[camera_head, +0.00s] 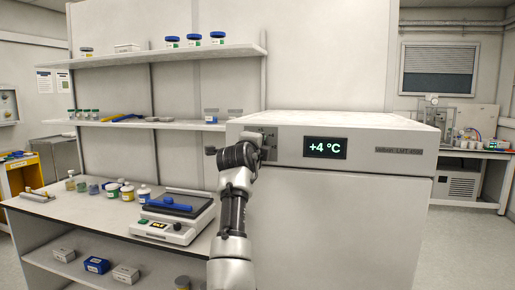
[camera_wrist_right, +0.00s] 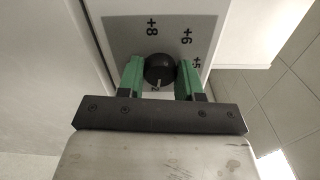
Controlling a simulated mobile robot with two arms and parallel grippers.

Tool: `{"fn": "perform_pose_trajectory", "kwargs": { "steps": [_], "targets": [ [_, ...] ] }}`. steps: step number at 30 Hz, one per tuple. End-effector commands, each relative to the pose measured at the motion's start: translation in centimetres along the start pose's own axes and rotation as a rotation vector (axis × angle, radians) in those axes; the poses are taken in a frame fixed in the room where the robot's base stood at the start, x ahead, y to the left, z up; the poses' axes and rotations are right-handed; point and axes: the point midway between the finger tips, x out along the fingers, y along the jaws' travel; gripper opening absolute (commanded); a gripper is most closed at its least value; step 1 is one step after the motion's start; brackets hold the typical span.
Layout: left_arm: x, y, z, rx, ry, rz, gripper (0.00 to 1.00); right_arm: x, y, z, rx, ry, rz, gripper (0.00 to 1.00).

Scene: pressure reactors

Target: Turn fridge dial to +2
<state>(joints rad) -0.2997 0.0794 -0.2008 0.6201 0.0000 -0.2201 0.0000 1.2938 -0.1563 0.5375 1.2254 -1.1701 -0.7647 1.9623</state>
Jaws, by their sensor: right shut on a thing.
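The fridge (camera_head: 345,215) is a large white unit with a dark display (camera_head: 325,148) reading "+4 °C" in the head view. In the right wrist view, the black round dial (camera_wrist_right: 159,68) sits on a grey plate marked +8, +6 and +5, with a partly hidden mark like a 2 below it. A pale line on the dial points towards the bottom of that view. My right gripper (camera_wrist_right: 160,76) is shut on the dial, one green finger on each side. In the head view, my right gripper (camera_head: 262,149) covers the dial. My left gripper is not in view.
A bench (camera_head: 110,222) left of the fridge holds a balance-like device (camera_head: 172,226), bottles and small items. Shelves (camera_head: 165,123) with jars hang above it. Floor to the right of the fridge is clear.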

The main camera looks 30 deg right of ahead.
Motion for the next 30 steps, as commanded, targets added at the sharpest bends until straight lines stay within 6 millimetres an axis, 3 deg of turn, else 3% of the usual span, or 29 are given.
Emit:
{"fn": "perform_pose_trajectory", "kwargs": {
  "steps": [20, 21, 24, 26, 30],
  "targets": [
    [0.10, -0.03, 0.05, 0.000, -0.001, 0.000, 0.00, 0.02, 0.21, 0.01, 0.061, 0.000, 0.005, 0.12],
    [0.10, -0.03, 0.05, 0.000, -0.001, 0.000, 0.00, 0.02, 0.21, 0.01, 0.061, 0.000, 0.005, 0.40],
    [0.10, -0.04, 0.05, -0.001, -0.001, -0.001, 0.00, 0.02, 0.17, 0.01, 0.060, 0.000, 0.004, 0.55],
    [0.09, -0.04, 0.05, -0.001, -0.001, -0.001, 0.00, 0.01, 0.15, 0.01, 0.060, 0.000, 0.003, 0.61],
    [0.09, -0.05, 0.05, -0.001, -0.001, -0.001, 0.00, 0.01, 0.09, 0.00, 0.060, 0.000, 0.002, 0.61]
  ]
}}
